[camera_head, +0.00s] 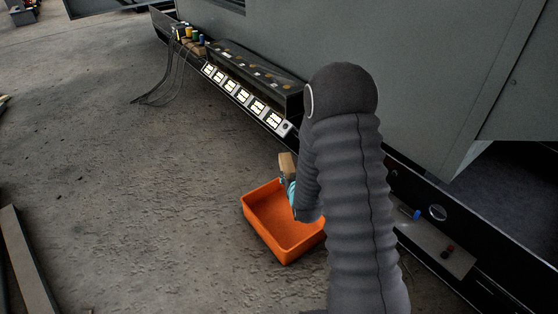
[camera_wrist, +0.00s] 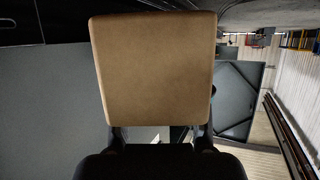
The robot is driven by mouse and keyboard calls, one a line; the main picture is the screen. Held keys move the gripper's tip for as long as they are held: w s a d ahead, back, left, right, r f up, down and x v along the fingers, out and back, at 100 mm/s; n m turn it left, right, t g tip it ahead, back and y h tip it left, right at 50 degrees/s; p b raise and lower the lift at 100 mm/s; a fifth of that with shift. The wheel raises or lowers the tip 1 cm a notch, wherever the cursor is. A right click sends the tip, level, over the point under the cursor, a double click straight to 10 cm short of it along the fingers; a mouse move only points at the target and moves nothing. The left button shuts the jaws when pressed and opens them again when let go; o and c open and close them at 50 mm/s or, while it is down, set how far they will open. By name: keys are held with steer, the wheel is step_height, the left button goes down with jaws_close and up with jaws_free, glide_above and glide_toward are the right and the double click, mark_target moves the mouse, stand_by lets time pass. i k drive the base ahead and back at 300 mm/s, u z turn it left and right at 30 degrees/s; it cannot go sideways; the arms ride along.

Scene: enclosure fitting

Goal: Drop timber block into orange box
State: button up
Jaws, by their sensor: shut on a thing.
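The timber block (camera_head: 287,166) is a light brown piece held at the end of my arm, above the far rim of the orange box in the head view. In the wrist view the timber block (camera_wrist: 154,70) fills the middle, between the two fingers of my gripper (camera_wrist: 160,134). My gripper (camera_head: 291,184) is shut on it; in the head view it is small and partly hidden by my dark sleeved arm. The orange box (camera_head: 262,231) is an open, shallow bin on the concrete floor. Its visible inside looks empty; my arm hides its right part.
A power strip (camera_head: 241,95) and a long dark tray (camera_head: 255,77) lie along the grey enclosure's (camera_head: 430,70) base. Small coloured parts (camera_head: 188,35) sit at the far end, with black cables on the floor. A ledge with small parts (camera_head: 437,248) is at right. Floor left of the box is clear.

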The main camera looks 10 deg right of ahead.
mark_target(287, 222)
steer(key=k, duration=1.1)
steer(key=z, duration=0.9)
steer(key=i, duration=1.05)
steer(key=u, duration=0.15)
